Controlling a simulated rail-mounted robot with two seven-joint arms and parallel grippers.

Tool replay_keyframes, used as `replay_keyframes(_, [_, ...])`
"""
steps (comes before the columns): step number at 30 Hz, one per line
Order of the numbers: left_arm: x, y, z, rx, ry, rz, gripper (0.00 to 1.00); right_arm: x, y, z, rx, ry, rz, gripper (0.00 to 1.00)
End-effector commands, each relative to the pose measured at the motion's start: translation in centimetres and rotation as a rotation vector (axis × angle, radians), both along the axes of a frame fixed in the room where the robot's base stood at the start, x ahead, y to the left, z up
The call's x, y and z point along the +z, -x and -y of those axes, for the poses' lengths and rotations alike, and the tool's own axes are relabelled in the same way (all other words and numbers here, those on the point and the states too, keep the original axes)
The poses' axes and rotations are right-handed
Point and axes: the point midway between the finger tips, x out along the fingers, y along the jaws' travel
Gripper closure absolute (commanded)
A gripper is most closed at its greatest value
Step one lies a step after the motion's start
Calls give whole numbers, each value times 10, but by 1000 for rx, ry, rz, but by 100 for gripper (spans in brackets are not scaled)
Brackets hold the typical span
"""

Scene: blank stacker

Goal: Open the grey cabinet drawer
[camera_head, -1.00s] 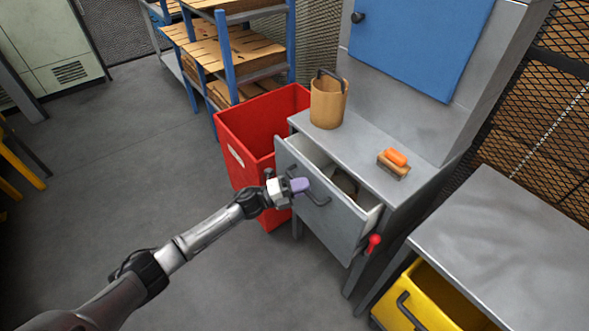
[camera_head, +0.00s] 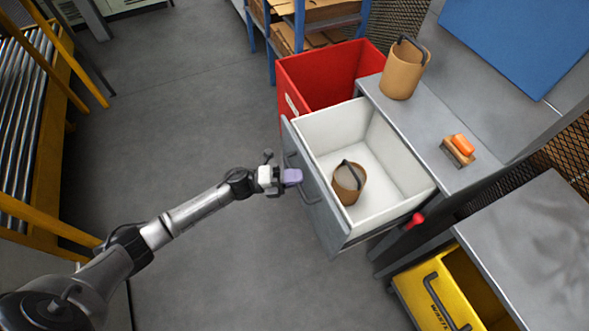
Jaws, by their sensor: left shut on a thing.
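The grey cabinet (camera_head: 440,148) stands at the right, and its drawer (camera_head: 330,212) is pulled well out, with the white inside showing. A tan bucket with a dark handle (camera_head: 348,184) sits inside the drawer. My left gripper (camera_head: 292,177) is at the drawer's front, shut on the dark drawer handle (camera_head: 301,188). The fingertips hide part of the handle. My right gripper is not in view.
A red bin (camera_head: 320,82) stands behind the drawer. Another tan bucket (camera_head: 402,72) and an orange-topped brush (camera_head: 460,149) are on the cabinet top. A yellow bin (camera_head: 437,296) sits under a grey table (camera_head: 535,240). Floor left of the drawer is clear.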

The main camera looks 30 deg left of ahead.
Motion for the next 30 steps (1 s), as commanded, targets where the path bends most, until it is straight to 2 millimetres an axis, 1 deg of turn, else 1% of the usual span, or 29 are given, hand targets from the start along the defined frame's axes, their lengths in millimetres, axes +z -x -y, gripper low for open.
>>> replay_keyframes(14, [1,2,1,-10,1,1,100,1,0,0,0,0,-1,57])
replay_keyframes(15, [1,2,1,-10,1,1,84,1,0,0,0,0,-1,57])
replay_keyframes(22, [0,2,1,-9,0,1,62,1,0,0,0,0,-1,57])
replay_keyframes(23, [0,2,1,-9,0,1,60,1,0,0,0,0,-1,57])
replay_keyframes(30, [0,3,1,-9,0,-1,60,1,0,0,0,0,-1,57])
